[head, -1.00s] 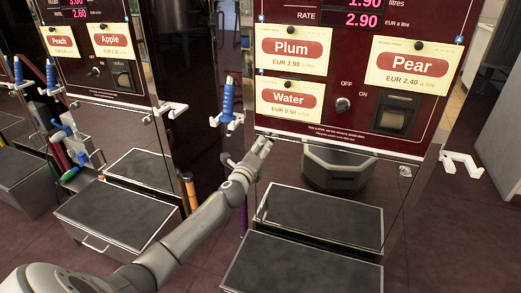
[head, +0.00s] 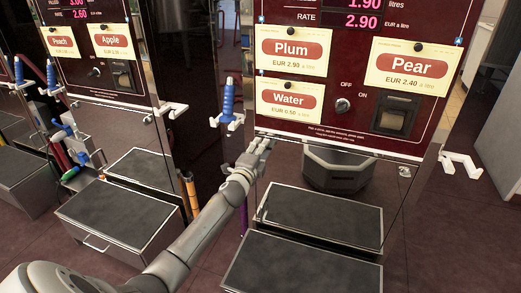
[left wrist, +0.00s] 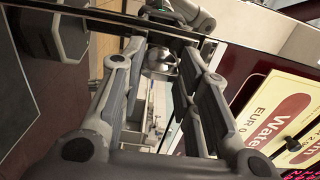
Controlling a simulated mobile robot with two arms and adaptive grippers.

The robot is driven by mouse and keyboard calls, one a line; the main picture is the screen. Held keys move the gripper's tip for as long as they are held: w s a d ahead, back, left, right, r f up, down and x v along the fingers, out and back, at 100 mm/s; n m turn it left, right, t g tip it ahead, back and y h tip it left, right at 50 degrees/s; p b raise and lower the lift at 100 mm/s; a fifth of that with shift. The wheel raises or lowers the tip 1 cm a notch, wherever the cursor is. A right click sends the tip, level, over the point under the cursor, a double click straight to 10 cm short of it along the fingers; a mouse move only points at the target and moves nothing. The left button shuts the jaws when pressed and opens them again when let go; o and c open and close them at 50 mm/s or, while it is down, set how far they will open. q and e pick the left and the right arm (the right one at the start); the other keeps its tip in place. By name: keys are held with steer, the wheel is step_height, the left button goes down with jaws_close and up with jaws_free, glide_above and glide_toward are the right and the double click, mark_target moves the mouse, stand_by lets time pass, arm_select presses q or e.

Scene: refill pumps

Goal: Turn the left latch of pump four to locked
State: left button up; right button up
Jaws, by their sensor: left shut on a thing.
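The pump (head: 330,115) with Plum, Pear and Water signs stands in front of me; no pump number is readable. My left gripper (head: 263,144) is at the lower left corner of its dark red front, just above the shiny lower panel. In the left wrist view, my left gripper (left wrist: 162,56) has its fingers on both sides of a small silver latch (left wrist: 160,64) and is shut on it. The fingers hide this left latch in the head view, and its turn angle is unclear. A small right latch (head: 405,171) shows at the panel's right end. My right gripper is out of view.
A blue nozzle (head: 228,98) hangs in a white holder just left of my gripper. A black-topped step (head: 322,216) stands below the panel. A white empty holder (head: 461,164) sticks out at right. Another pump (head: 95,80) stands at left.

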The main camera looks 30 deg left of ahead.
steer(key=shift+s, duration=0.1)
arm_select(q)
steer(key=o, duration=1)
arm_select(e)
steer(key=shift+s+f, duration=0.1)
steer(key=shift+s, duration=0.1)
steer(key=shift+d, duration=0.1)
arm_select(q)
steer(key=v, duration=1.2)
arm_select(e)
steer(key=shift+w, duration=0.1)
